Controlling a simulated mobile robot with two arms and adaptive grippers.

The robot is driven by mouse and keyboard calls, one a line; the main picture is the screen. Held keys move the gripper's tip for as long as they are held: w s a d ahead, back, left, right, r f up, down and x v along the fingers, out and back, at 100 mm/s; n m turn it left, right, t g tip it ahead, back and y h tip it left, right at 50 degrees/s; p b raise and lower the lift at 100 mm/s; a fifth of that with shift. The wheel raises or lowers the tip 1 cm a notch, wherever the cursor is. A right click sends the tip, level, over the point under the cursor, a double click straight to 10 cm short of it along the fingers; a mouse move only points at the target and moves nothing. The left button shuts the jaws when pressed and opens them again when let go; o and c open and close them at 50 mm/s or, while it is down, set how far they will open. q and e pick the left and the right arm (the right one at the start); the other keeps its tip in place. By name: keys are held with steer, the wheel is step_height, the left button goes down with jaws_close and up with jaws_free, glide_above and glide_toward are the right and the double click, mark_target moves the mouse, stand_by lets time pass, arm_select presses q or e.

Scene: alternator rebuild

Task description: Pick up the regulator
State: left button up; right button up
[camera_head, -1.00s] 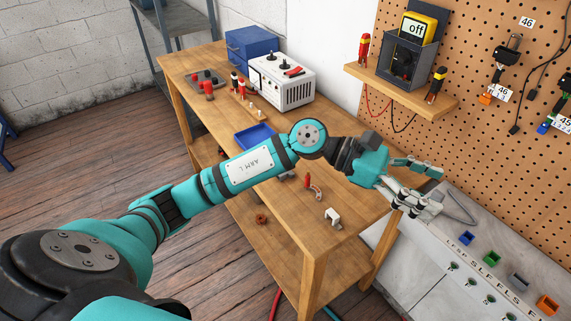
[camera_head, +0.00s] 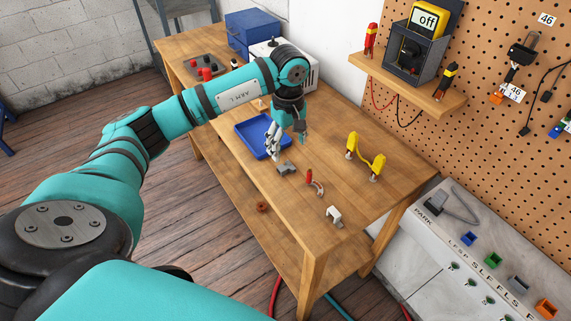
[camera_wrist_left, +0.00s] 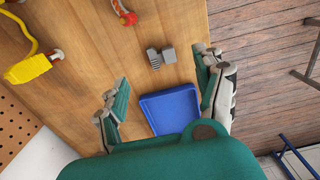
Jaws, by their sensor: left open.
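A small grey ridged block (camera_head: 286,168), which looks like the regulator, lies on the wooden workbench (camera_head: 345,125) just in front of the blue tray. It also shows in the left wrist view (camera_wrist_left: 160,57), ahead of the fingertips and apart from them. My left gripper (camera_head: 289,151) points down over the bench beside the block, at the right side of the tray. In the left wrist view its fingers (camera_wrist_left: 163,72) are spread apart with nothing between them. My right gripper is not in view.
The blue tray (camera_head: 245,127) looks empty. A red-handled tool (camera_head: 310,177), a white bracket (camera_head: 335,212) and a yellow lead (camera_head: 366,160) lie to the right. A shelf (camera_head: 400,92) with a meter (camera_head: 424,20) hangs on the pegboard.

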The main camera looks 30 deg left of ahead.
mark_target(287, 173)
arm_select(q)
step_height(287, 173, down, 3)
steer(key=shift+f+p, duration=0.1)
steer(key=shift+p, duration=0.2)
steer(key=shift+s+f+p, duration=0.1)
steer(key=shift+f+p, duration=0.4)
steer(key=shift+f, duration=0.05)
step_height(287, 173, down, 4)
steer(key=shift+r+p, duration=0.2)
steer(key=shift+p, duration=0.6)
steer(key=shift+f, duration=0.4)
steer(key=c, duration=1.3)
